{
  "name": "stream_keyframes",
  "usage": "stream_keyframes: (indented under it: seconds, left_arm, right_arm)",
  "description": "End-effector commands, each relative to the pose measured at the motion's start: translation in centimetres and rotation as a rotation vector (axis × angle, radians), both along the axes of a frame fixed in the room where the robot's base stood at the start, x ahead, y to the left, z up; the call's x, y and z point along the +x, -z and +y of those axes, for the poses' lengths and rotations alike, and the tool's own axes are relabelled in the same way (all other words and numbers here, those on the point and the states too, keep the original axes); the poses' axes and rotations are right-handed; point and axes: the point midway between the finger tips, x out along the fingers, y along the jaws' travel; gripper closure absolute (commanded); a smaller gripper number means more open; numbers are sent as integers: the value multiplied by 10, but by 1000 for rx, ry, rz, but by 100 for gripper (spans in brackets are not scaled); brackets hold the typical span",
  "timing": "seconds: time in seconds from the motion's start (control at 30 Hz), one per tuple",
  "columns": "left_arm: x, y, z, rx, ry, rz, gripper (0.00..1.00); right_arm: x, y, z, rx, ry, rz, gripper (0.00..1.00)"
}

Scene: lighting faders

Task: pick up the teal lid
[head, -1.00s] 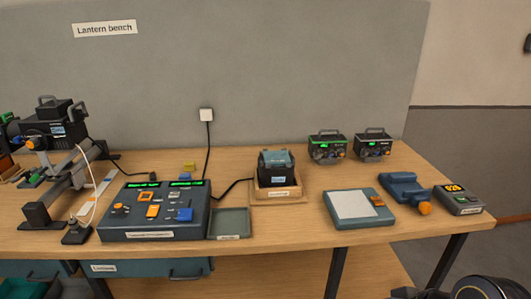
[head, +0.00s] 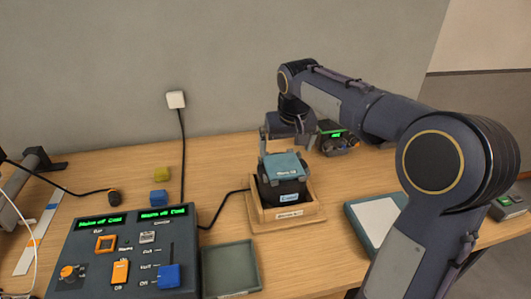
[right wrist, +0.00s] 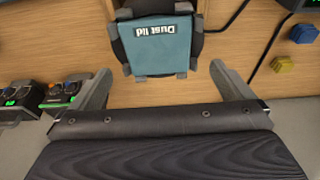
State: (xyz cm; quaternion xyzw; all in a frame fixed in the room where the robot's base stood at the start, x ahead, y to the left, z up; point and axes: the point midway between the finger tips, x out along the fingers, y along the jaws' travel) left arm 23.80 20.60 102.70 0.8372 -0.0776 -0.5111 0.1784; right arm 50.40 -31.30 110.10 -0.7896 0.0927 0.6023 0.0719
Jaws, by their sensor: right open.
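The teal lid (head: 284,165) sits on top of a black device (head: 285,187) in a shallow wooden tray (head: 286,216). In the right wrist view the lid (right wrist: 155,55) carries upside-down "Dust lid" lettering. My right gripper (head: 284,140) is open and empty just behind the lid in the head view. In the right wrist view its two fingers (right wrist: 160,75) are spread wider than the lid, with the lid's near edge about level with the fingertips. No grip on the lid shows. My left gripper is in neither current view.
A control console (head: 122,245) with green displays stands front left, beside a grey-green tray (head: 230,268). Yellow (head: 162,174) and blue (head: 158,198) blocks lie behind it. A black cable runs to the device. My right arm hides much of the right side.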

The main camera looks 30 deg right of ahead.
Motion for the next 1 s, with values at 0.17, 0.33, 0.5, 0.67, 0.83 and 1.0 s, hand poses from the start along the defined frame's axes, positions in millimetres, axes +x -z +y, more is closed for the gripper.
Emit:
stream_keyframes:
  seconds: [0.17,0.33,0.5,0.67,0.83,1.0]
  left_arm:
    - [0,0,0,0,0,0,64]
    - [0,-3,0,0,0,0,64]
    - [0,-7,0,0,0,0,64]
    - [0,-7,0,0,0,0,64]
    - [0,-7,0,0,0,0,64]
    - [0,-7,0,0,0,0,64]
  right_arm:
    - [6,17,-2,-5,3,3,0]
    - [12,35,-5,-4,1,4,0]
    - [20,60,-9,-4,2,6,0]
    - [24,72,-9,-3,1,2,0]
    - [24,73,-9,-3,1,1,0]
    - [24,73,-9,-3,1,1,14]
